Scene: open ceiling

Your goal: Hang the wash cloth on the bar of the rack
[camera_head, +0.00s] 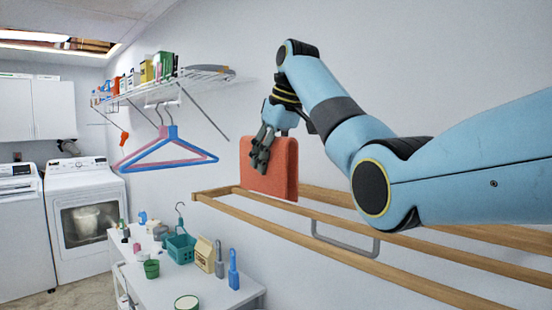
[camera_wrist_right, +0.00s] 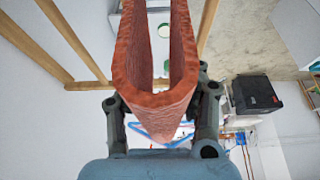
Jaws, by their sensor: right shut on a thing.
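The orange-red wash cloth (camera_head: 277,168) hangs folded from my right gripper (camera_head: 262,150) in the head view. The gripper's fingers are shut on it. In the right wrist view the cloth (camera_wrist_right: 156,95) fills the middle as a U-shaped fold between the two fingers. The wooden rack (camera_head: 290,232) reaches out from the right with several parallel bars. The cloth is at the rack's far left end, its lower edge near the bars; I cannot tell whether it touches them. Rack bars (camera_wrist_right: 75,40) also show at the left of the wrist view. My left gripper is not in view.
A wire shelf (camera_head: 190,78) with bottles and boxes is on the wall, with blue and pink hangers (camera_head: 168,150) below. A white table (camera_head: 205,290) holds a green basket (camera_head: 181,248) and bottles. A grey handle (camera_head: 345,243) hangs under the rack. Washing machines (camera_head: 85,215) stand far left.

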